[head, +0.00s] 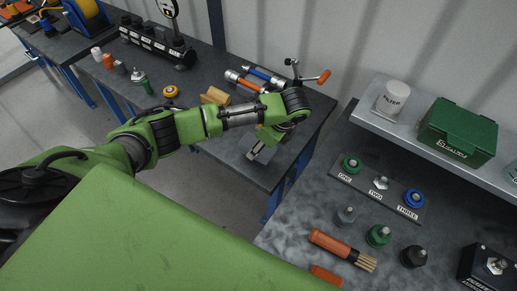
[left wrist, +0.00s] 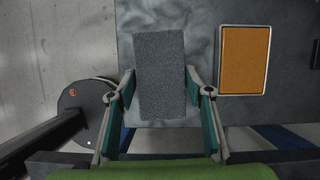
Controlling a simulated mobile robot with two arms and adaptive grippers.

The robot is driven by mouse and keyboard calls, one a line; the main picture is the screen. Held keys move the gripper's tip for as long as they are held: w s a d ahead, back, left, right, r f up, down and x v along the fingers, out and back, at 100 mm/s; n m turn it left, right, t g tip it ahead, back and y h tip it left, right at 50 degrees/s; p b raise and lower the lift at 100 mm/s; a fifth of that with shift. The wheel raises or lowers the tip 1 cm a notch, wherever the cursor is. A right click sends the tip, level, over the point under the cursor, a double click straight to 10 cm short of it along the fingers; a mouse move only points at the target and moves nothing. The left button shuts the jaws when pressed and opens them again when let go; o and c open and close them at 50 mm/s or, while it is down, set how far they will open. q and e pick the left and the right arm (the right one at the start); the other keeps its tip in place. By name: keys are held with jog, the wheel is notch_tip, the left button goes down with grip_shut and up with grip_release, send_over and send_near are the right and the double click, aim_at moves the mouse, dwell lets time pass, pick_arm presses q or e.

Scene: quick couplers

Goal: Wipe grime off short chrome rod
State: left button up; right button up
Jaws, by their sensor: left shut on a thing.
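My left gripper (left wrist: 160,88) is shut on a grey speckled rectangular pad (left wrist: 160,65), which stands out past the fingertips in the left wrist view. In the head view my left arm reaches across to the near edge of the dark bench (head: 190,82), and the gripper (head: 262,150) points down there, partly hidden by its own wrist. Two cylinders with chrome ends, one orange (head: 244,83) and one blue (head: 262,75), lie at the back of that bench, apart from the gripper. I cannot tell which chrome part is the short rod or see grime. My right gripper is out of view.
An orange panel with a pale rim (left wrist: 243,60) lies right of the pad. A clamp with an orange handle (head: 322,77) stands behind my wrist. A second bench at right holds couplers (head: 381,183), a brush (head: 342,248) and a shelf with a green box (head: 458,133).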

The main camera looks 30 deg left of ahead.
pick_arm(q)
jog(key=f, duration=0.1)
jog(key=f+p, duration=0.1)
jog(key=f, duration=0.1)
jog(key=shift+w+a, duration=0.3)
jog(key=shift+w, duration=0.05)
jog(key=shift+f, duration=0.35)
jog(key=shift+f, duration=0.1)
jog(key=shift+f, duration=0.15)
jog(key=o, duration=1.1)
